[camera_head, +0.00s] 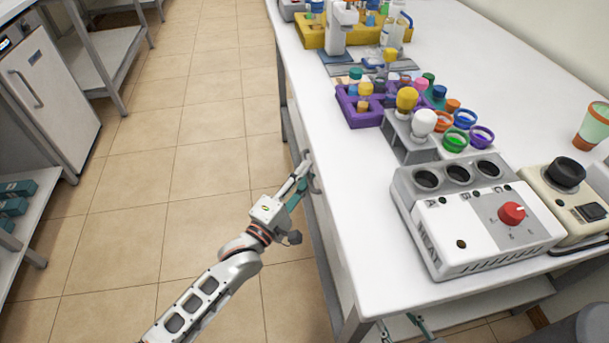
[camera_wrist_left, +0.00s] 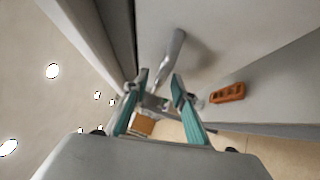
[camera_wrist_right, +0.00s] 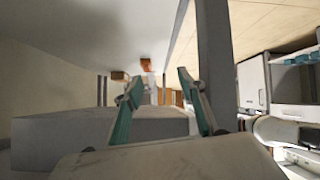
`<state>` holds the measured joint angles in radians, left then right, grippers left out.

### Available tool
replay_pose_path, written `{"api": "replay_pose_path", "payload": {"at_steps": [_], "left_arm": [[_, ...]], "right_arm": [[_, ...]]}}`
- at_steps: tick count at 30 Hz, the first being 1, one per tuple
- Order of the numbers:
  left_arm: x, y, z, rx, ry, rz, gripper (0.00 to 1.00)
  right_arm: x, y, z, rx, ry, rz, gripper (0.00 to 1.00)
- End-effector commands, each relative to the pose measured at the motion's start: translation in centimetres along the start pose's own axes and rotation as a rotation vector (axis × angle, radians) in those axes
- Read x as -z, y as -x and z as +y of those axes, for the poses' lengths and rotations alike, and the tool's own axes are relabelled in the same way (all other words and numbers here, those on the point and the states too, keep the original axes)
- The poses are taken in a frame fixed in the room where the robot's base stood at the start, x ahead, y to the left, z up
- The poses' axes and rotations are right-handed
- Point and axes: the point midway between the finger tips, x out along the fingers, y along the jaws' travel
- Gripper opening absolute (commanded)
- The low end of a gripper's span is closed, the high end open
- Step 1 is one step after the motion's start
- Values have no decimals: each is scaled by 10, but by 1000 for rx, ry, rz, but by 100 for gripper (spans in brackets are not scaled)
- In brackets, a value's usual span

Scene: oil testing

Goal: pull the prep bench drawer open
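The white prep bench (camera_head: 350,215) runs along the right side of the head view, with its drawer front on the left side below the top. A grey metal drawer handle (camera_head: 313,178) sticks out there. The handle also shows in the left wrist view (camera_wrist_left: 174,48). My left gripper (camera_head: 302,172) is at the handle. In the left wrist view its teal fingers (camera_wrist_left: 160,80) are apart, with the handle's near end between or just beyond the tips; contact is unclear. My right gripper (camera_wrist_right: 158,85) is open and empty; a teal part of it shows low by the bench's front end.
On the bench stand a white device with a red knob (camera_head: 470,222), a purple rack (camera_head: 362,118), a grey rack of coloured caps (camera_head: 412,142) and a yellow tray (camera_head: 312,38). The tiled floor (camera_head: 200,120) left of the bench is clear. Shelves stand at far left.

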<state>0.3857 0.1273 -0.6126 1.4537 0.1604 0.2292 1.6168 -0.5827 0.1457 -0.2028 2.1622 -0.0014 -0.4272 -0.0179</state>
Motion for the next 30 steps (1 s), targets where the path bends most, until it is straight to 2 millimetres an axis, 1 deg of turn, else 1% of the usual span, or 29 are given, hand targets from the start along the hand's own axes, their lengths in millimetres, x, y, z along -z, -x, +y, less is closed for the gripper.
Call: {"api": "replay_pose_path", "payload": {"at_steps": [6,8,9,15,20,23,26,30], "left_arm": [[0,0,0,0,0,0,26],[0,0,0,0,0,0,11],[0,0,0,0,0,0,0],[0,0,0,0,0,0,0],[4,4,2,-1,-1,0,0],[12,11,5,0,-4,0,0],[24,22,10,-1,-6,1,0],[46,45,17,0,-10,0,0]], "right_arm": [[0,0,1,1,7,0,40],[-2,0,1,2,10,-2,40],[-3,0,2,3,12,-4,40],[-6,0,2,3,15,-9,40],[-3,1,3,1,15,-6,40],[0,1,5,-3,15,-3,40],[1,2,6,-7,14,-3,40],[3,4,8,-13,9,-7,40]]}}
